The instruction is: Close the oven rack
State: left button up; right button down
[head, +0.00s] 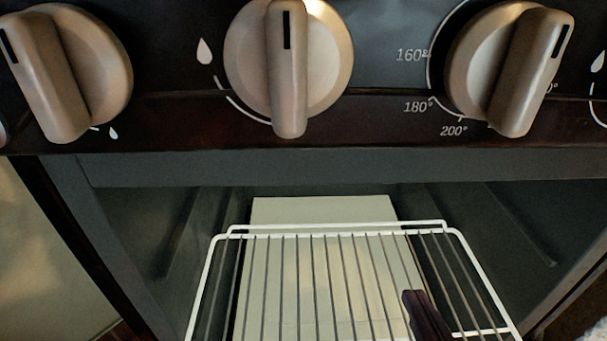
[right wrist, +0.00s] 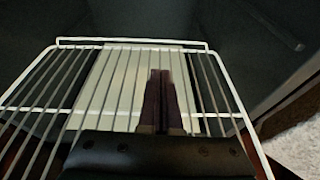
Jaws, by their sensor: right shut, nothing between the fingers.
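The oven rack (head: 207,270) is a white wire frame with thin grey bars across it. It sits in the lower middle of the head view, in front of and partly within the dark oven opening (head: 440,200). It also shows in the right wrist view (right wrist: 236,95), with its raised far bar at the top. My right gripper (head: 412,295) is at the right part of the rack in the head view. In the right wrist view its dark fingers (right wrist: 161,76) are together, empty and over the bars. Whether they touch the rack I cannot tell. My left gripper is out of view.
Above the opening is a dark control panel (head: 190,125) with large beige knobs (head: 288,70). A pale flat panel (head: 320,209) lies below or behind the rack. Dark oven side walls (head: 500,225) stand on both sides, with room between them and the rack.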

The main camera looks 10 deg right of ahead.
aim_at(375, 227)
jog(key=shift+w+a+f+n, duration=0.15)
jog(key=shift+w+f+n, duration=0.1)
jog(key=shift+f+n, duration=0.15)
jog(key=shift+w, duration=0.25)
jog(key=b+x, duration=0.2)
jog(key=x, duration=0.2)
jog(key=b+x, duration=0.2)
jog(key=x, duration=0.1)
jog(key=r+b+x, duration=0.1)
jog(key=b+x, duration=0.1)
jog(key=x, duration=0.2)
jog(key=shift+w+a+f, duration=0.1)
jog(key=shift+w+f, duration=0.05)
jog(key=shift+w, duration=0.8)
